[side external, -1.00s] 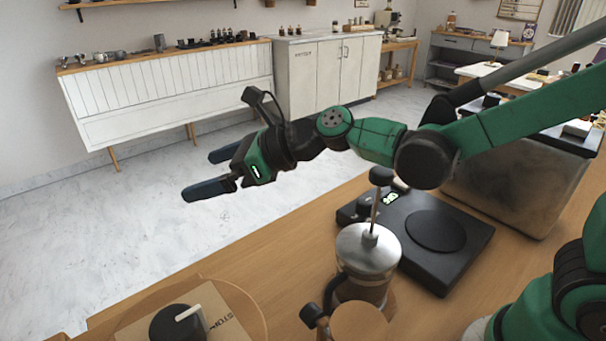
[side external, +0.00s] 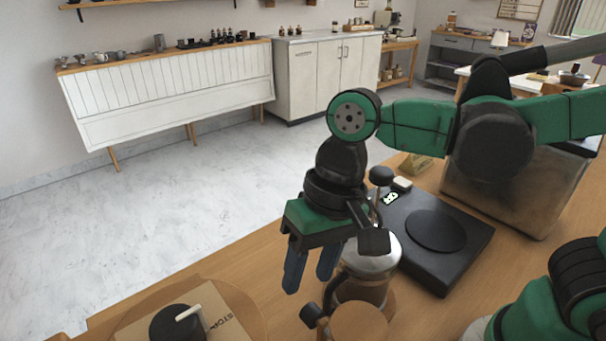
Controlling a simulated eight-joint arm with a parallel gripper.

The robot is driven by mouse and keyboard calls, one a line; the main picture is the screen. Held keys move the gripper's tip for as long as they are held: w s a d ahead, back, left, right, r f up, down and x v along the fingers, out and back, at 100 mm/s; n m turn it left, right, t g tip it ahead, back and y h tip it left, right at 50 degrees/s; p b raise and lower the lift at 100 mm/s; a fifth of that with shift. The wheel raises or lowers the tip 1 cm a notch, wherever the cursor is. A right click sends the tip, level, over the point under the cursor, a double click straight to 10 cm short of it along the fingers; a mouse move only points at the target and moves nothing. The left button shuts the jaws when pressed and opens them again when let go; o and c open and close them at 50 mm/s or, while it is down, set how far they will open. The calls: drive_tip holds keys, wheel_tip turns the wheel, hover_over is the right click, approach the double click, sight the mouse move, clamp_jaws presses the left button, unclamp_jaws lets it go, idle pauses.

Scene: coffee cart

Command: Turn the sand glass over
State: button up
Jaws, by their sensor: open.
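I cannot clearly make out a sand glass in the side external view. A round wooden disc (side external: 358,324) at the bottom edge could be its end cap, but its lower part is out of frame, so I cannot tell. My gripper (side external: 311,276) points down with its two dark blue fingers apart and nothing between them. It is above the wooden counter, up and to the left of the disc in the picture. It partly overlaps a metal-lidded press-like vessel (side external: 372,262); I cannot tell whether they touch.
A black scale (side external: 462,262) lies right of the vessel, with a metal box (side external: 505,200) behind it. A small yellowish block (side external: 416,166) shows under my arm. The counter between is partly clear.

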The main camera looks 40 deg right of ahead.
sight(312, 307)
drive_tip(key=shift+s+d+f+n+h, duration=0.2)
drive_tip(key=shift+s+d+n+h, duration=0.2)
drive_tip(key=shift+n, duration=0.3)
drive_tip(key=shift+a+f, duration=0.2)
drive_tip(key=shift+f, duration=0.65)
drive_tip(key=shift+a+f, duration=0.2)
drive_tip(key=shift+f, duration=0.7)
drive_tip(key=shift+a+f, duration=0.2)
drive_tip(key=shift+f, duration=0.65)
clamp_jaws()
